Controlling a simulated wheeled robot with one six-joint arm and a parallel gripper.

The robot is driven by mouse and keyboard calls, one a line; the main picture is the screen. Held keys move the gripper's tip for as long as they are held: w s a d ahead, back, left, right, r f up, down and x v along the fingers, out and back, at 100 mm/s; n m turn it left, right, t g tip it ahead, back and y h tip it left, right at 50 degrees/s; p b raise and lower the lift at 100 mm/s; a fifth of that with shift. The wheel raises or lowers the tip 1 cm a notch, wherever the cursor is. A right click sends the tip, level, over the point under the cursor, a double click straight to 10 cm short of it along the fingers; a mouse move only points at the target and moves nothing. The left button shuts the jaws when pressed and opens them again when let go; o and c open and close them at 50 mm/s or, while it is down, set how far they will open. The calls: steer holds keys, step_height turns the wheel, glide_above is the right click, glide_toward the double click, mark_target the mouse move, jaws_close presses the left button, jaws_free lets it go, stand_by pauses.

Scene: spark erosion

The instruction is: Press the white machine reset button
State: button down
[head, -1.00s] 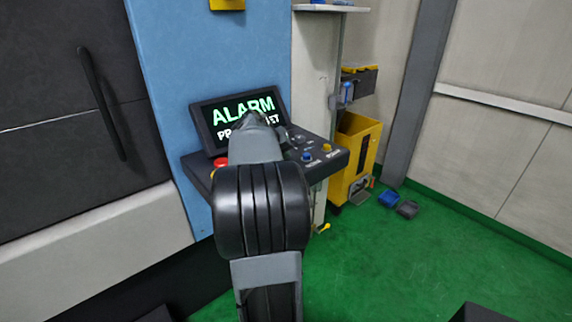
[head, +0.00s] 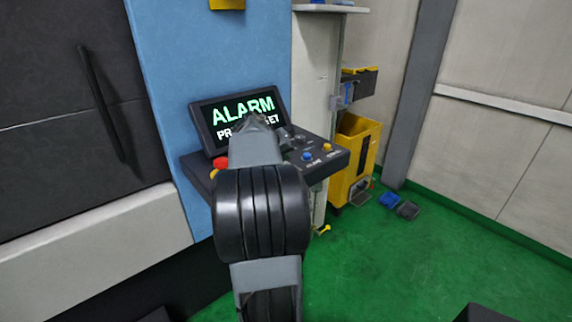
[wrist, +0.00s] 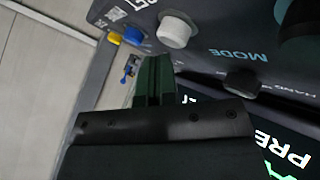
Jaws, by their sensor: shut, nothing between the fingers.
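The white button (wrist: 174,30) stands on the dark control panel (wrist: 208,14) in the wrist view, with lettering partly in view beside it. My gripper (wrist: 155,62) is shut and empty. Its fingertips appear just below and left of the white button in that view; a gap shows between them in the picture, but I cannot tell the depth. In the head view the control panel (head: 332,168) is partly covered by my arm, which hides the white button and my fingertips. The screen (head: 240,108) above the panel reads "ALARM" and a partly covered line ending in "SET".
A blue button (wrist: 132,35), a yellow button (wrist: 115,38) and a dark knob (wrist: 242,82) near "MODE" sit close by. A red button (head: 221,162) is at the panel's left. A yellow bin (head: 361,150) stands behind the panel. The green floor at right is mostly clear.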

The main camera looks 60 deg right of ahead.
steer(key=shift+f+b, duration=0.4)
steer(key=shift+b, duration=0.05)
stand_by(0.4)
stand_by(0.4)
steer(key=shift+r+p, duration=0.5)
steer(key=shift+r, duration=0.3)
steer(key=shift+r+p, duration=1.7)
steer(key=shift+r, duration=0.8)
